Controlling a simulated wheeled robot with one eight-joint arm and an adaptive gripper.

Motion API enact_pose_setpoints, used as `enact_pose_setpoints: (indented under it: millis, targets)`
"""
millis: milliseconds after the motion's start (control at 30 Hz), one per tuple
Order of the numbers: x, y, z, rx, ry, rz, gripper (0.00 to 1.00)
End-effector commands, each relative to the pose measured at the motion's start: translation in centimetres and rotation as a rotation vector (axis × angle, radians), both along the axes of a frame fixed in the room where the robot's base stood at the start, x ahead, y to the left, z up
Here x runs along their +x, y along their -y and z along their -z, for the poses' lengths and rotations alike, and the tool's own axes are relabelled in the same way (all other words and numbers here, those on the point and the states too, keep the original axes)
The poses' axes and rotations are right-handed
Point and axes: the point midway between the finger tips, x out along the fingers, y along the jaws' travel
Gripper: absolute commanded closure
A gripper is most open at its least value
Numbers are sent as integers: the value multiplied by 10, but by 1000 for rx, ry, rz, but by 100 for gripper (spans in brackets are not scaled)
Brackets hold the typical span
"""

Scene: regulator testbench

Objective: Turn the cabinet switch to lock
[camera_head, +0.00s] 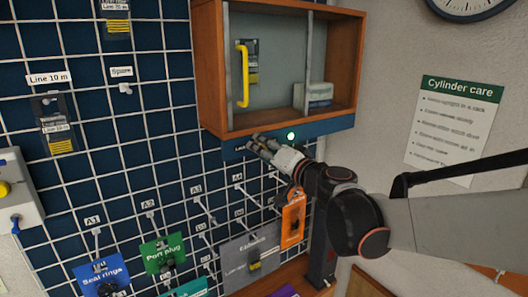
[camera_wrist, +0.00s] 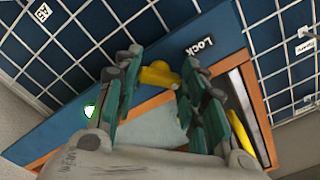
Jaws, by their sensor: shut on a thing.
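The wooden cabinet (camera_head: 278,124) hangs on the grid wall, with a blue strip (camera_head: 327,127) along its bottom. The strip bears a lit green light (camera_head: 291,136) and a label. In the wrist view the label reads "Lock" (camera_wrist: 200,46), and the green light (camera_wrist: 89,110) is on the other side of the switch. The yellow cabinet switch (camera_wrist: 158,75) is between the fingers of my gripper (camera_wrist: 160,82), which is shut on it. In the head view my gripper (camera_head: 262,143) is at the strip and hides the switch. I cannot tell the switch's exact angle.
Inside the cabinet are a yellow handle-like bar (camera_head: 243,75) and a pale box (camera_head: 318,93). Below hang an orange tag (camera_head: 293,218), a grey panel (camera_head: 248,260) and a green "Port plug" card (camera_head: 162,253), close under my arm. A Cylinder care poster (camera_head: 455,128) is on the right wall.

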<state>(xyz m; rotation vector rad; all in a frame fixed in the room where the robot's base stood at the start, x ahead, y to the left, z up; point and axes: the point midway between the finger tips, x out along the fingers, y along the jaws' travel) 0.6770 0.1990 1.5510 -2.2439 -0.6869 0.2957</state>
Motion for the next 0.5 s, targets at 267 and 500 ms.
enact_pose_setpoints:
  millis: [267, 500]
  targets:
    - [-1, 0, 2, -38, 25, -1, 86]
    - [-1, 0, 2, -39, 26, -1, 86]
